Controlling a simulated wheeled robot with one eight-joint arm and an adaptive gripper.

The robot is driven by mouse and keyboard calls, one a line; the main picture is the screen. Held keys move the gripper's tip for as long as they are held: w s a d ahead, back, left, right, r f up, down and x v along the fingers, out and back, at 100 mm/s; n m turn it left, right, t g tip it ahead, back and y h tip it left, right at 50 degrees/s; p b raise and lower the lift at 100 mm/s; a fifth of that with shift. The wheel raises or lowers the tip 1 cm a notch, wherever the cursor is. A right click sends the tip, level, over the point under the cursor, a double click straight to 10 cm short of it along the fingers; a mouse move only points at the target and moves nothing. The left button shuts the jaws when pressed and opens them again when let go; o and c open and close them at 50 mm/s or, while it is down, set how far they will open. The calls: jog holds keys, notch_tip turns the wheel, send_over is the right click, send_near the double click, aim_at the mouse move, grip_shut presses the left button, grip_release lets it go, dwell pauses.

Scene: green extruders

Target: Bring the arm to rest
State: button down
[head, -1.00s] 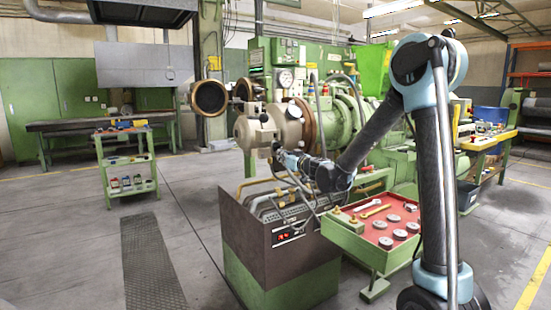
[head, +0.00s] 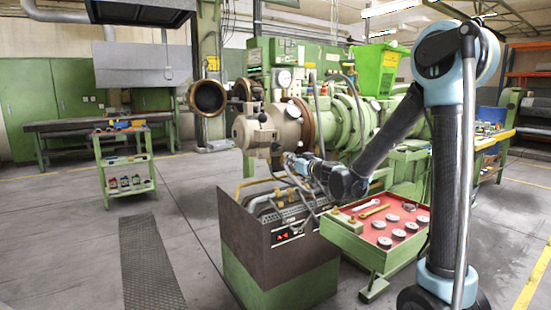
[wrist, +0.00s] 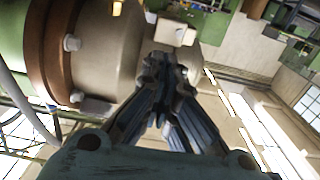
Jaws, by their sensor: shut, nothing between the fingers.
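I cannot tell the exact gap between fingertips and housing. My arm reaches in from the right of the head view.
Below my gripper stands a brown and green control box (head: 285,245) with hoses. A red-lined tray (head: 408,216) with several metal discs and wrenches is under my forearm. A green cart (head: 127,165) stands at left.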

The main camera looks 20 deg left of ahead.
jog(key=s+d+f+m+g+h, duration=0.3)
jog(key=s+d+f, duration=0.3)
jog(key=s+d, duration=0.6)
jog(key=s+d+f+m+g+h, duration=0.3)
jog(key=s+d+f+h, duration=0.3)
jog(key=s+d, duration=0.5)
jog(key=s+d+f+m+g+h, duration=0.3)
jog(key=s+d+f, duration=0.5)
jog(key=d, duration=1.4)
jog(key=s+h, duration=0.1)
jog(key=s, duration=0.3)
jog(key=shift+s+d+f+m+h, duration=0.15)
jog(key=shift+s+f+m+h, duration=0.15)
jog(key=shift+h, duration=0.1)
jog(key=shift+r, duration=0.1)
